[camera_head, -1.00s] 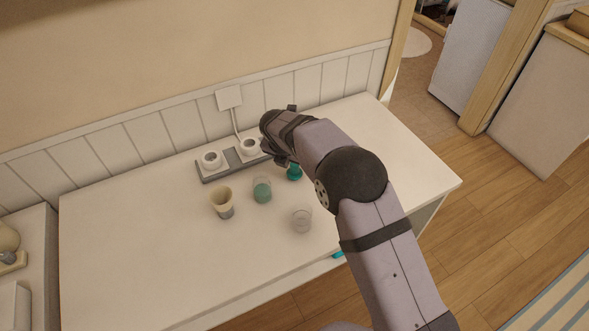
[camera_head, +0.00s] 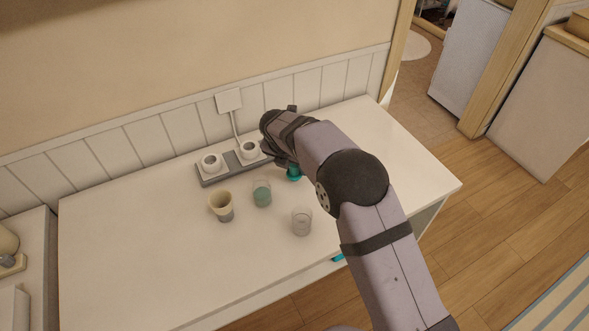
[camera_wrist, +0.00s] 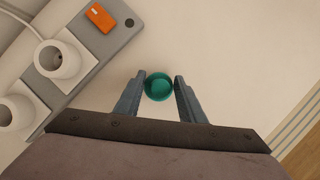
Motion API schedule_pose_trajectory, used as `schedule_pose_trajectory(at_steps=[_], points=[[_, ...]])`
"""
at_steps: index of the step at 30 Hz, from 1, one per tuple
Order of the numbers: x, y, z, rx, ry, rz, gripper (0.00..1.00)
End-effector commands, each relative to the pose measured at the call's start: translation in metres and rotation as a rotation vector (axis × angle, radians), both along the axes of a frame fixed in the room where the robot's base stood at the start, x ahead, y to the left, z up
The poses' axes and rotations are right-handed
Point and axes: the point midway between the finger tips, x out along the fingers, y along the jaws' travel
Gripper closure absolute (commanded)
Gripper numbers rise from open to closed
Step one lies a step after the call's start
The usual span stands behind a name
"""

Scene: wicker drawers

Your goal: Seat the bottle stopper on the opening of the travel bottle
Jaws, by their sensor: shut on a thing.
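In the wrist view, my gripper (camera_wrist: 160,83) is shut on a glossy teal round piece, which I take to be the bottle stopper (camera_wrist: 159,87). It sits between the two fingertips. In the head view, teal (camera_head: 294,173) shows just below my gripper, low over the right part of the white table; my arm hides most of the gripper there. I cannot tell whether this teal is only the stopper or also part of the travel bottle. No other bottle stands out clearly, and any opening under the stopper is hidden.
A grey power strip (camera_head: 206,181) with white round plugs lies along the wall, left of my gripper; its orange switch (camera_wrist: 100,17) is close by. A beige cup (camera_head: 221,206), a glass with green contents (camera_head: 262,192) and a clear glass (camera_head: 301,221) stand in front. The table's left is clear.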

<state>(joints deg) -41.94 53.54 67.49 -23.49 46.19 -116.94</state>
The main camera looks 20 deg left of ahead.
Motion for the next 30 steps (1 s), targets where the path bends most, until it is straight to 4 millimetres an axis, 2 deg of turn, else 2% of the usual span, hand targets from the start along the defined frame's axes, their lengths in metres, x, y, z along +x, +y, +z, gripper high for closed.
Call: schedule_pose_trajectory(at_steps=[9, 15, 23, 26, 30], points=[[0.001, 0.001, 0.053, 0.005, -0.005, 0.0, 0.85], [0.001, 0.001, 0.078, 0.003, -0.002, 0.0, 0.85], [-0.001, 0.002, 0.09, 0.001, 0.0, 0.004, 0.85], [-0.005, 0.008, 0.092, 0.001, 0.0, 0.017, 0.85], [-0.018, 0.028, 0.107, 0.003, -0.002, 0.055, 0.85]])
